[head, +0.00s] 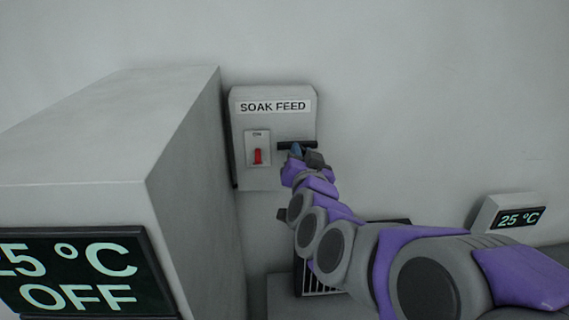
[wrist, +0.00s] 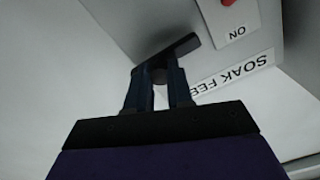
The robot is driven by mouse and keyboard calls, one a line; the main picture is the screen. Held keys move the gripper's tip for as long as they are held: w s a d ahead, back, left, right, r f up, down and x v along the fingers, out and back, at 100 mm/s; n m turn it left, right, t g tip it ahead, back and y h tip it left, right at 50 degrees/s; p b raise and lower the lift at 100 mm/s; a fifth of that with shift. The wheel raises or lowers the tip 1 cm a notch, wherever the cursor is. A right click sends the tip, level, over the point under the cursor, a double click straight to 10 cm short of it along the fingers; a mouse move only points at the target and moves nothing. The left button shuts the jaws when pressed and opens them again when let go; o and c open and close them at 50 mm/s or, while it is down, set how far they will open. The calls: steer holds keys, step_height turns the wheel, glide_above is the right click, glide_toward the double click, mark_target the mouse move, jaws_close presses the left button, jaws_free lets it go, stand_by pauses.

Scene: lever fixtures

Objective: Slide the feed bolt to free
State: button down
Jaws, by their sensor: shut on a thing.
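The feed bolt (head: 309,145) is a dark horizontal bar on the front of the light grey SOAK FEED box (head: 275,172), below the label and right of the red switch. In the wrist view the bolt's dark bar (wrist: 184,50) runs slantwise across the box face. My gripper (head: 297,153) is at the bolt in the head view and hides part of it. In the wrist view my gripper's two dark fingers (wrist: 159,82) are on either side of a small dark knob at the bar, shut on it.
A red switch (head: 258,156) marked ON sits close left of the bolt. A large grey cabinet (head: 195,150) with a display reading OFF stands at the left. A small 25 °C display (head: 518,218) is at the lower right. The wall above and right is bare.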

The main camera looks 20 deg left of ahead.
steer(key=shift+f, duration=0.1)
steer(key=c, duration=1)
jaws_free()
steer(key=shift+w+d, duration=0.1)
steer(key=shift+w, duration=0.2)
steer(key=shift+s, duration=0.1)
steer(key=b+v, duration=0.4)
steer(key=v, duration=1.3)
steer(key=shift+s, duration=0.15)
steer(key=shift+f, duration=0.1)
